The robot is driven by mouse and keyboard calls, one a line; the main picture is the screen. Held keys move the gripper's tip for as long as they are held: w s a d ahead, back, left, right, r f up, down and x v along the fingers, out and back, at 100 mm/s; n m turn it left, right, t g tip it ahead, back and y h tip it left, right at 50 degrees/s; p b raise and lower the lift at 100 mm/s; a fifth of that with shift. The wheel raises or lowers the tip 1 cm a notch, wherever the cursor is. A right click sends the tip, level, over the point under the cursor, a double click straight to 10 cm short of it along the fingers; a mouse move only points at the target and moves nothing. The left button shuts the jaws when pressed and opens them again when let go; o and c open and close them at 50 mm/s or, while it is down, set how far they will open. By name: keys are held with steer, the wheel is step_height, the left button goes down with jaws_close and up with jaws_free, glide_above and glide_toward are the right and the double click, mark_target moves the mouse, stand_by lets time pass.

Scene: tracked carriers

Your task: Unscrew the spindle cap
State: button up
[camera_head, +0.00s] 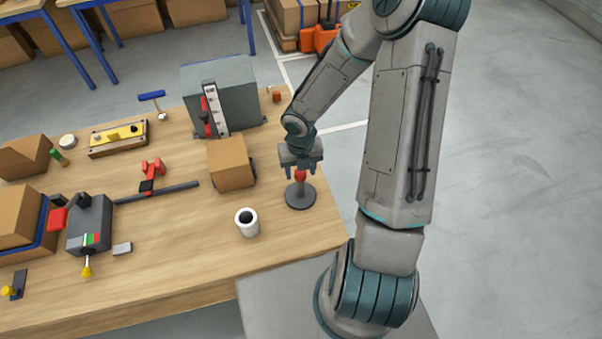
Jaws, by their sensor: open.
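The spindle (300,195) stands upright on a round dark base near the right edge of the wooden table. A red cap (300,175) sits at its top. My gripper (301,172) points down directly over the spindle, with its open fingers at either side of the red cap. Whether the fingers touch the cap cannot be told at this size. The top of the cap is partly hidden by the gripper.
A cardboard box (230,163) and a white cup (247,223) stand left of the spindle. A grey cabinet-like unit (232,92) with a white panel is behind. A dark rail with a red slider (150,180) lies further left. The table's right edge is close.

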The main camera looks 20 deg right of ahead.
steer(key=m, duration=0.3)
steer(key=shift+b, duration=0.35)
steer(key=m+b, duration=0.1)
steer(key=m, duration=0.3)
steer(key=shift+m, duration=1.4)
steer(key=m+b, duration=0.2)
steer(key=m, duration=0.3)
steer(key=shift+f, duration=0.1)
steer(key=m+b, duration=0.1)
steer(key=m, duration=0.3)
steer(key=shift+m, duration=0.3)
steer(key=m+b, duration=0.2)
steer(key=m, duration=0.1)
steer(key=m+b, duration=0.2)
steer(key=m, duration=0.2)
steer(key=shift+m, duration=0.3)
steer(key=shift+m+b, duration=0.4)
steer(key=shift+m, duration=0.7)
